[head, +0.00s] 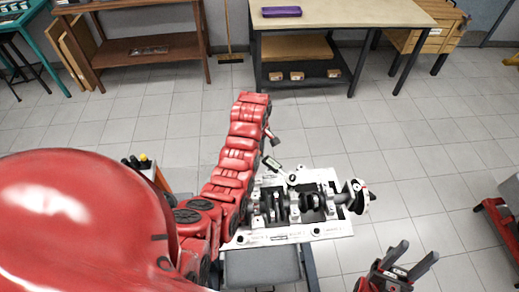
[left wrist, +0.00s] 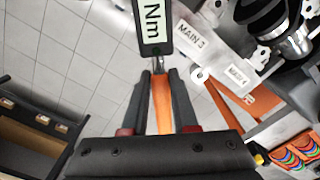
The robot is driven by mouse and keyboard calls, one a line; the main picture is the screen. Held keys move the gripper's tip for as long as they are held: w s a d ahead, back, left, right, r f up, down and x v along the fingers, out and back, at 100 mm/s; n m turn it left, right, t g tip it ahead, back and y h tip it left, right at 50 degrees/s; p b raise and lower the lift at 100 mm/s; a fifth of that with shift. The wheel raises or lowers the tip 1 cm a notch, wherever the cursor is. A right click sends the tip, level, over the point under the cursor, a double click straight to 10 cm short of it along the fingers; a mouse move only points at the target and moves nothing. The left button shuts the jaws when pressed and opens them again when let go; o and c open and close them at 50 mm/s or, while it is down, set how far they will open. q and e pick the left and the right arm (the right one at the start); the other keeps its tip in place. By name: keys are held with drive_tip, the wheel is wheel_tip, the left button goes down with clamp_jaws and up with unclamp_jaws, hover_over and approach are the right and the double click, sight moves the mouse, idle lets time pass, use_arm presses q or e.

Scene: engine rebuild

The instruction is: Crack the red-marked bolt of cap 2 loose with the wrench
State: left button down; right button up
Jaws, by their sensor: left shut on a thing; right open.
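My left gripper (left wrist: 160,100) is shut on the orange handle of the wrench (left wrist: 153,25), seen in the left wrist view. The wrench has a dark body with a display reading "Nm". In the head view the wrench (head: 272,163) reaches toward the engine block (head: 334,230) from its far side; my left arm hides most of the left gripper. The block carries a crankshaft with several caps. White labels MAIN 3 (left wrist: 189,36) and MAIN 4 (left wrist: 237,76) show beside the wrench. I cannot pick out cap 2's red-marked bolt. My right gripper (head: 406,259) is open and empty, at lower right.
A workbench (head: 345,14) with a purple tray (head: 281,12) stands at the back. A brown shelf (head: 140,50) is at back left, with a broom beside it. A red stand (head: 497,225) is at the right edge. Tiled floor between is clear.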

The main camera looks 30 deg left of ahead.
use_arm(q)
drive_tip(key=shift+s+a, duration=0.1)
drive_tip(key=shift+s, duration=0.2)
drive_tip(key=shift+s+r+n+p, duration=0.1)
drive_tip(key=shift+n+p, duration=0.2)
drive_tip(key=shift+s+a+n+p, duration=0.1)
drive_tip(key=shift+s+n+p, duration=0.35)
drive_tip(key=shift+s, duration=0.1)
drive_tip(key=shift+w+m, duration=0.25)
idle(0.3)
drive_tip(key=shift+w+m+b, duration=0.4)
drive_tip(key=shift+w+b, duration=0.1)
drive_tip(key=shift+b, duration=0.1)
drive_tip(key=shift+r+p, duration=1.3)
idle(2.9)
drive_tip(key=shift+r+p, duration=1.4)
drive_tip(key=shift+r, duration=0.05)
